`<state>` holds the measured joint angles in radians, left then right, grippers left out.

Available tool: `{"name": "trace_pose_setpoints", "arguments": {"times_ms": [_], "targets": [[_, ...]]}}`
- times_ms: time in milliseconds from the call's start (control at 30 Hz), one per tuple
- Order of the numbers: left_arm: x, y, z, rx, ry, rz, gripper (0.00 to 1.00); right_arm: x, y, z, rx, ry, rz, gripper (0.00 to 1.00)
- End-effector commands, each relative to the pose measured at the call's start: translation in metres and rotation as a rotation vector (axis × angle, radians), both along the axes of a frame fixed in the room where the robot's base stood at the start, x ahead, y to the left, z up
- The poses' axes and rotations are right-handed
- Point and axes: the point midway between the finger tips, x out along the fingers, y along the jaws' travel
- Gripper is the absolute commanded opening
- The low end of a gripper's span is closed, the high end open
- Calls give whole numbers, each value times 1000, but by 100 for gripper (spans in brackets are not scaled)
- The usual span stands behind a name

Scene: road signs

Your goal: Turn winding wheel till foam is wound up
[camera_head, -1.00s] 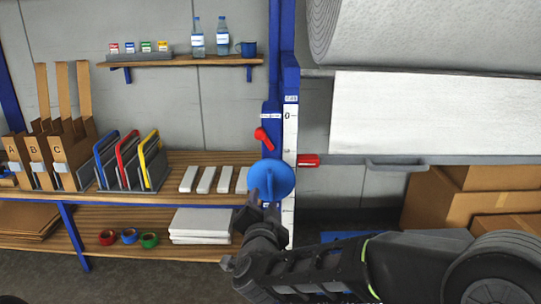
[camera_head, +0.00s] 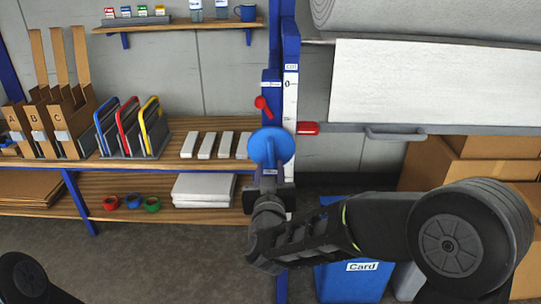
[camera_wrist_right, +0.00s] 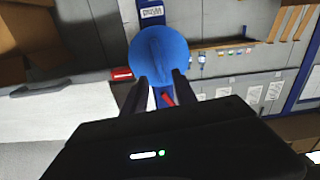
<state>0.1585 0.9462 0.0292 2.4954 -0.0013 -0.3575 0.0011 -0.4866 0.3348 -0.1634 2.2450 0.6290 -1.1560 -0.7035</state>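The winding wheel (camera_head: 271,147) is a blue disc with a raised ridge across its middle, on the blue post. The white foam sheet (camera_head: 435,90) hangs flat below the grey foam roll (camera_head: 430,18) to the right of it. My right gripper (camera_head: 269,176) is just below and in front of the wheel. In the right wrist view its two fingers (camera_wrist_right: 160,84) are spread, pointing at the wheel (camera_wrist_right: 158,55), with nothing seen between them. Whether the tips touch the wheel cannot be told. My left gripper is out of view; only a dark part of my left arm shows at bottom left.
A red lever (camera_head: 262,104) sits just above the wheel, and a red block (camera_head: 309,128) at the rail's left end. Shelves (camera_head: 190,217) with goods stand left. A blue Card bin (camera_head: 345,283) and cardboard boxes (camera_head: 465,165) stand right, behind my right arm.

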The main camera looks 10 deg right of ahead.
Motion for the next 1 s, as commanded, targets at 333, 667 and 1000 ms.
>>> {"name": "trace_pose_setpoints", "arguments": {"times_ms": [333,667,1000], "targets": [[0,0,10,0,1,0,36,50,-13,0,-1,1,-2,34],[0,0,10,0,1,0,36,60,-16,0,1,1,0,34],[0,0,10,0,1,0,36,59,-16,0,1,1,-1,12]]}}
